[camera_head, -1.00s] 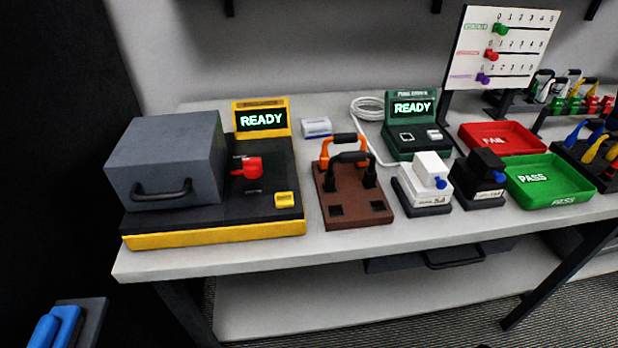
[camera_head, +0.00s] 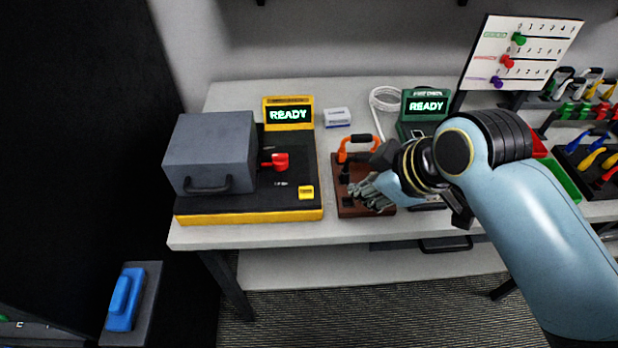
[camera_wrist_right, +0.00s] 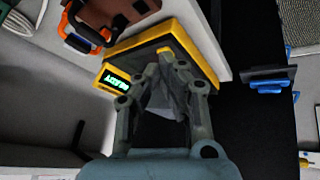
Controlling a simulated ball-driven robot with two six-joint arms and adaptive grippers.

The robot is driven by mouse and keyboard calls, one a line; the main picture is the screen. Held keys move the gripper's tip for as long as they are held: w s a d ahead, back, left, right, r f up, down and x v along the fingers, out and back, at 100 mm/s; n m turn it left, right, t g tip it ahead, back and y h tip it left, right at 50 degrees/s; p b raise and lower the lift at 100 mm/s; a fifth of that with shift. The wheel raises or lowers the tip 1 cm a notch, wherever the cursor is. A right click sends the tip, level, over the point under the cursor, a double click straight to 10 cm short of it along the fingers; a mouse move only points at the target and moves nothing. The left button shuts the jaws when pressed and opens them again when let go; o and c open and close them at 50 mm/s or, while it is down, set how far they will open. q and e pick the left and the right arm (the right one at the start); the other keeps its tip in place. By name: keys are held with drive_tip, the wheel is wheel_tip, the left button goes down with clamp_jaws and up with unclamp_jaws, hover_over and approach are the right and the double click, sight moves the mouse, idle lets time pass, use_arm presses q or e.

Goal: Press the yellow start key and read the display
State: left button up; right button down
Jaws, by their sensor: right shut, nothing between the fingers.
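The yellow start key (camera_head: 306,192) is at the front right corner of the black and yellow tester (camera_head: 250,218). The tester's display (camera_head: 289,114) reads READY in green. My right gripper (camera_head: 355,188) is shut and empty, above the brown board, to the right of the key and apart from it in the head view. In the right wrist view the shut fingers (camera_wrist_right: 163,72) point toward the tester, with the yellow key (camera_wrist_right: 163,50) just beyond them. The display (camera_wrist_right: 117,84) shows beside the fingers there, turned in the picture. My left gripper is not in view.
A grey box-shaped cover (camera_head: 212,150) and a red lever (camera_head: 280,161) are on the tester. An orange-handled brown board (camera_head: 347,208) stands to its right, partly hidden by my gripper. A second READY display (camera_head: 425,106) is behind my right arm. A small white box (camera_head: 337,117) lies behind.

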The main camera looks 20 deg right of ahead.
drive_tip(key=w+a+r+n+t+y, duration=0.1)
drive_tip(key=w+a+n+t+y, duration=0.1)
drive_tip(key=w+a+n, duration=0.4)
drive_tip(key=w+a, duration=0.1)
drive_tip(key=w, duration=0.3)
drive_tip(key=shift+w+r, duration=0.25)
drive_tip(key=shift+r, duration=0.15)
drive_tip(key=shift+f, duration=0.15)
drive_tip(key=b, duration=0.8)
hover_over(303, 193)
wheel_tip(303, 193, down, 7)
drive_tip(key=shift+s+f, duration=0.1)
drive_tip(key=shift+f, duration=0.65)
drive_tip(key=shift+f, duration=0.1)
drive_tip(key=shift+f, duration=0.35)
